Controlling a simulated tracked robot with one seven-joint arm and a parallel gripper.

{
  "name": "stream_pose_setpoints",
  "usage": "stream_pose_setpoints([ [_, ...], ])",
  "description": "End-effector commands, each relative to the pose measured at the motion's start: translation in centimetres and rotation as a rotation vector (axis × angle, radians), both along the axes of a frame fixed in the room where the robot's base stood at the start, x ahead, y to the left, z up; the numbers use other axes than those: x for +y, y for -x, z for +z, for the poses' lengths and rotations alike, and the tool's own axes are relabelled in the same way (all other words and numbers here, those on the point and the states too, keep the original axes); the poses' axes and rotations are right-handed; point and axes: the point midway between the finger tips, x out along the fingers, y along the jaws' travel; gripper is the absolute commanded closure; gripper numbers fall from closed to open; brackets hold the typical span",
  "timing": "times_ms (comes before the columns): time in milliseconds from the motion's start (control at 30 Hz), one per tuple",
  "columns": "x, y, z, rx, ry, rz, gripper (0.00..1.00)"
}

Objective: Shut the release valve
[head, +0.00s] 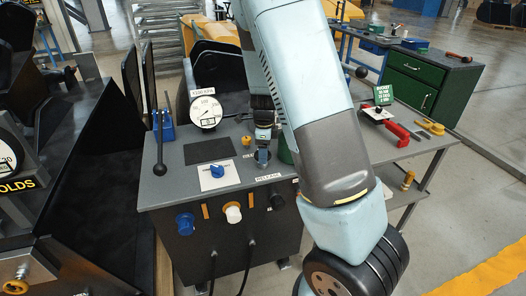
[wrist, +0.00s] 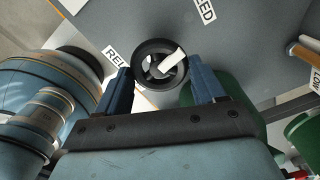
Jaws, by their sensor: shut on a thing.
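The release valve is a small black spoked handwheel (wrist: 160,45) in the wrist view, with a white mark across it. A partly covered label beginning "REL" lies to its left, and one ending in "SED" lies above it. My gripper (wrist: 160,74) has its two blue fingers on either side of the wheel, shut on its rim. In the head view my gripper (head: 263,134) points down over the right part of the grey console. The valve (head: 262,156) shows small below it, behind the RELEASE label at the console's front edge.
The console (head: 170,188) also bears a pressure gauge (head: 206,112), a black lever (head: 160,150) and a blue knob (head: 217,171) on a white plate. Hoses hang from its front. A side table at right holds a red tool (head: 397,132). A green cabinet (head: 415,85) stands behind.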

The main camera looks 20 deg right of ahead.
Motion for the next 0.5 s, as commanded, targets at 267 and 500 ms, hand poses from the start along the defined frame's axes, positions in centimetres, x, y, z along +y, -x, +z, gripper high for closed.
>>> stream_pose_setpoints([
  [267, 0.23, -0.12, 0.08, -0.004, -0.001, -0.136, 0.62],
  [500, 0.23, -0.13, 0.1, -0.004, -0.001, -0.184, 0.62],
])
